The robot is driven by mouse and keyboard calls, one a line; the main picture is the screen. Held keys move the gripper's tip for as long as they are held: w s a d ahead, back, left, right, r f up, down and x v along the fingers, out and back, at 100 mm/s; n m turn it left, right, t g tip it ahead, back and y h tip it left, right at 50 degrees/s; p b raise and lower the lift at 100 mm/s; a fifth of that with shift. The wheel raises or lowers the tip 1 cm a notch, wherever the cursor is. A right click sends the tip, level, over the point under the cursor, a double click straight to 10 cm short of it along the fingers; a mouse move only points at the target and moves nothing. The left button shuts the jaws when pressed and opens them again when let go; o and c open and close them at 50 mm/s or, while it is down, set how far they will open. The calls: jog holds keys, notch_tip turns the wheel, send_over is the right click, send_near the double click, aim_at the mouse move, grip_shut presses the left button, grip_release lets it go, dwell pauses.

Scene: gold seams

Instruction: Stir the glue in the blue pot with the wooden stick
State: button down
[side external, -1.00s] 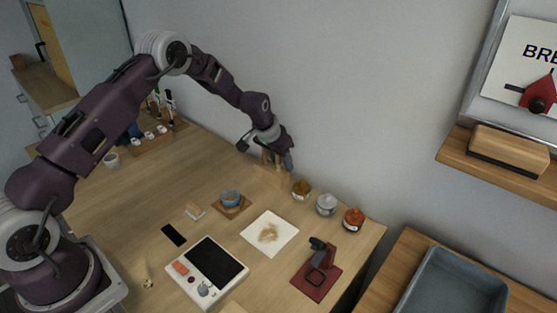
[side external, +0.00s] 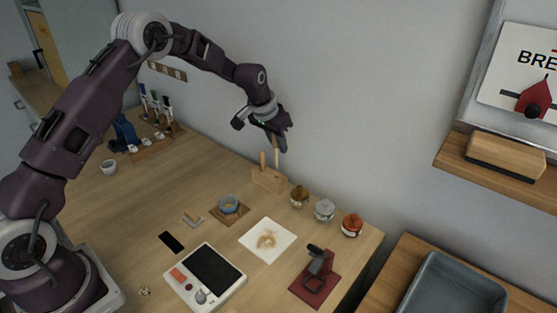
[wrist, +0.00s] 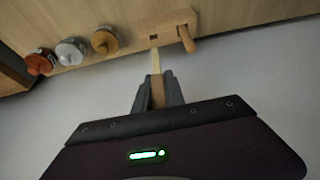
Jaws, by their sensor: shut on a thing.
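My gripper (side external: 279,146) is shut on the pale wooden stick (side external: 276,157), which hangs roughly upright above the wooden holder block (side external: 268,180). In the wrist view the stick (wrist: 155,60) runs out from between my fingers (wrist: 157,93). Its tip is close to a dark square hole in the holder (wrist: 168,22); the hole looks empty. A second, thicker wooden handle (wrist: 187,38) stands in the holder beside it. The blue pot (side external: 229,206) sits on a wooden coaster (side external: 243,211), left of and nearer than the holder, with tan glue showing inside.
Gold (side external: 299,197), silver (side external: 324,210) and orange-red (side external: 352,225) lidded jars stand right of the holder. A white sheet (side external: 285,243), a scale (side external: 215,268) and a dark red stand (side external: 315,285) lie in front. The wall rises close behind the holder.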

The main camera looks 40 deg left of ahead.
jog(key=s+a+g, duration=0.2)
jog(key=s+a, duration=0.2)
jog(key=s, duration=1.1)
jog(key=x, duration=0.5)
jog(key=shift+s+f, duration=0.15)
jog(key=shift+f, duration=0.1)
jog(key=shift+s+f, duration=0.25)
jog(key=shift+f, duration=0.9)
jog(key=shift+w, duration=0.1)
